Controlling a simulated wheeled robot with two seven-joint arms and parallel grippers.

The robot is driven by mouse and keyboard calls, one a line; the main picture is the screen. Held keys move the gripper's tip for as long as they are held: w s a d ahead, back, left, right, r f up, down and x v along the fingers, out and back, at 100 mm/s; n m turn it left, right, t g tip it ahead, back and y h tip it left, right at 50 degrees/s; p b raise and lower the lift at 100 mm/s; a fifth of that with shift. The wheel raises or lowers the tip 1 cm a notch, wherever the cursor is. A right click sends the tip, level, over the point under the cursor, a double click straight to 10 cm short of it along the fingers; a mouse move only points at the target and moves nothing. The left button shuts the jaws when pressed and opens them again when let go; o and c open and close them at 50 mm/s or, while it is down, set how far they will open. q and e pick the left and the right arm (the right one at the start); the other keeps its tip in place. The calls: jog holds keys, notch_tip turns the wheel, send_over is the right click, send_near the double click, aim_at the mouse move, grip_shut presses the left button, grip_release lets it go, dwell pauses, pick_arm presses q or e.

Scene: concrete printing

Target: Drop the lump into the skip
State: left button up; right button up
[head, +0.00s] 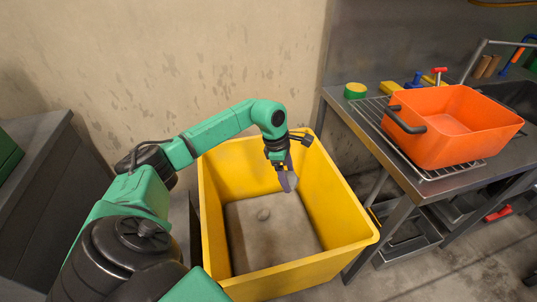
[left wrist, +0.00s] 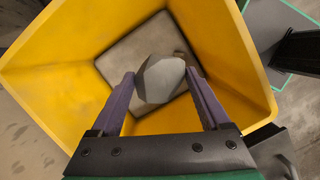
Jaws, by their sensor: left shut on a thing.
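The skip (head: 214,222) is a yellow, open-topped box with a grey-brown bottom, standing on the floor in the middle of the head view. Its yellow wall (left wrist: 55,80) also surrounds the view from the left wrist. My left gripper (head: 287,181) reaches over the skip and points down inside its outline. Its purple fingers (left wrist: 162,90) are shut on a smooth grey lump (left wrist: 160,77), held above the bottom. In the head view the fingers mostly hide the lump. My right gripper is not in view.
A metal bench (head: 352,108) to the right holds an orange tub (head: 455,125) on a wire rack. A dark cabinet (head: 40,170) stands at the left, and a wall is behind.

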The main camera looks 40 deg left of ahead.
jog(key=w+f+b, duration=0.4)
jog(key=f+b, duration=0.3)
jog(key=b, duration=0.2)
pick_arm(q)
jog(key=w+a+f+n+t+y+b, duration=0.1)
jog(key=w+a+f+n+y+b, duration=0.2)
jog(key=a+f+n, duration=0.7)
notch_tip(320, 180, down, 3)
jog(key=n+b, duration=0.2)
jog(key=n, duration=0.2)
jog(key=shift+w+a+r+n+t, duration=0.2)
jog(key=shift+n+t, duration=0.1)
jog(key=shift+t, duration=0.1)
jog(key=o, duration=1.5)
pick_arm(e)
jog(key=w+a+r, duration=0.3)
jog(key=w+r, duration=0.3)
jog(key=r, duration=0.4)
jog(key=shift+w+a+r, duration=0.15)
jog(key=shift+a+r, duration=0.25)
